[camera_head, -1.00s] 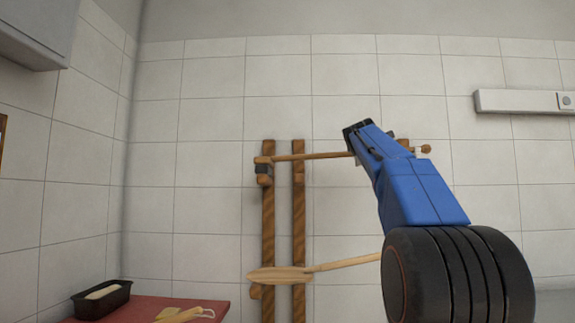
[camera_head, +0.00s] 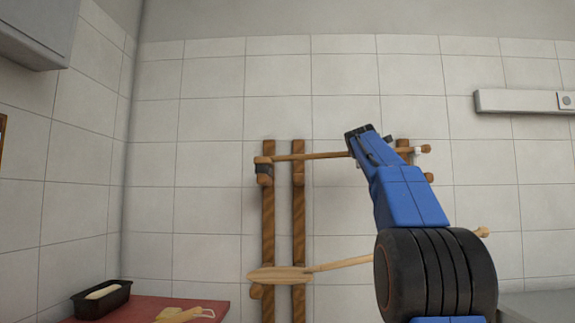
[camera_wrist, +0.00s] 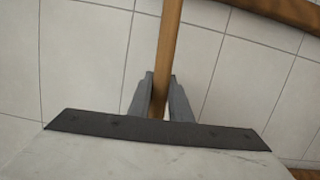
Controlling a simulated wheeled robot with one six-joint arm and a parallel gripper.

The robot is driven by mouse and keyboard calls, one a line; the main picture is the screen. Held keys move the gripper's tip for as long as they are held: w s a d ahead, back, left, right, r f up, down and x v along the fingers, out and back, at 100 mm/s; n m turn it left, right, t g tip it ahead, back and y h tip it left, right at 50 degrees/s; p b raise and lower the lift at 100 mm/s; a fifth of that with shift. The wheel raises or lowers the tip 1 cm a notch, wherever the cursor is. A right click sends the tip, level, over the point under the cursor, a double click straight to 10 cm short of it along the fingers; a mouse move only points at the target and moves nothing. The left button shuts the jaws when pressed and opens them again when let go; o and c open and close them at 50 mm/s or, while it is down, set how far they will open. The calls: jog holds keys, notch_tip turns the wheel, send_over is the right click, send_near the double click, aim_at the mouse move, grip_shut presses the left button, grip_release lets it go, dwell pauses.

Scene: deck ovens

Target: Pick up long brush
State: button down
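The long brush (camera_head: 315,156) lies level across the pegs of a wooden wall rack, its dark bristle end at the left and its wooden handle running right behind my arm. My gripper (camera_wrist: 160,82) is at the handle, right of the rack's middle upright. In the wrist view a finger lies close on each side of the brush handle (camera_wrist: 169,35), with no clear gap. In the head view the fingertips are hidden by my blue wrist. The brush still rests at the rack.
A wooden peel (camera_head: 280,275) hangs on lower pegs of the rack uprights (camera_head: 298,215), its handle passing behind my arm. A red table (camera_head: 140,308) with a dark tin (camera_head: 118,299) stands at lower left. A white wall unit (camera_head: 520,102) is at the right.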

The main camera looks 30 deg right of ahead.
jog(key=shift+s+a+r, duration=0.15)
jog(key=shift+s+r, duration=0.05)
jog(key=shift+r, duration=3.35)
jog(key=s+d+v, duration=0.1)
jog(key=v, duration=0.8)
jog(key=s+d+v, duration=0.2)
jog(key=v, duration=0.8)
